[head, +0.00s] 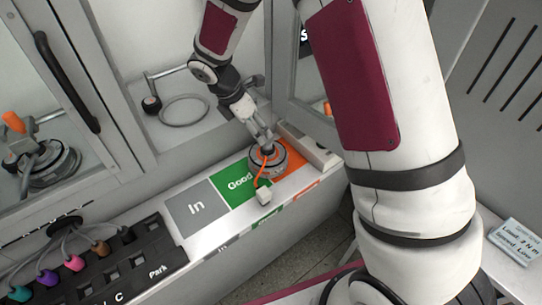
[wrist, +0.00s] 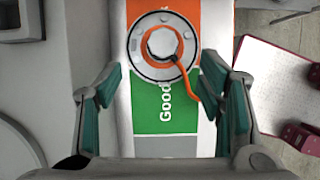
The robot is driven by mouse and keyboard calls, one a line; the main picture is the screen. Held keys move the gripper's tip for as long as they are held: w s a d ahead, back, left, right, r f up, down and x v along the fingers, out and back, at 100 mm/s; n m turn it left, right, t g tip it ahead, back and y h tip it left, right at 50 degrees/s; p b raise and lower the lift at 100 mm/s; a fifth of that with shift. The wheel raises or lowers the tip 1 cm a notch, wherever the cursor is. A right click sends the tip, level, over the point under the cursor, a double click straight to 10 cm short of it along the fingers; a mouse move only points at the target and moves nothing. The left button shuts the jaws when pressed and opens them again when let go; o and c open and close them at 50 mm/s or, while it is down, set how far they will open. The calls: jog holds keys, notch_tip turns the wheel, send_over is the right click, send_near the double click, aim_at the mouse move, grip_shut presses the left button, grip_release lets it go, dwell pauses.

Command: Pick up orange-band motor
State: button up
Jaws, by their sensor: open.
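The orange-band motor (head: 281,165) is a round grey disc with an orange ring and an orange cable ending in a white connector (head: 264,196). It lies flat across the border of the green "Good" field (head: 228,182) and the orange field (head: 296,161). In the wrist view the motor (wrist: 163,70) is at top centre, with its cable running down to the right. My gripper (head: 264,141) is just above the motor in the head view. In the wrist view my gripper (wrist: 161,78) is open, its fingers spread left and right of the motor, holding nothing.
A grey "In" field (head: 195,209) adjoins "Good". A black connector block (head: 110,265) with several coloured plugs is at lower left. A pale block (head: 310,146) stands beside the orange field. Glass-fronted cabinets (head: 135,75) line the back. A sign (head: 516,241) is at right.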

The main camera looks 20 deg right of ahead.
aim_at(267, 145)
jog(key=x, duration=0.5)
jog(key=shift+f, duration=0.2)
jog(key=x, duration=0.5)
jog(key=shift+s+d, duration=0.1)
jog(key=shift+d, duration=0.05)
jog(key=shift+r, duration=0.1)
grip_shut()
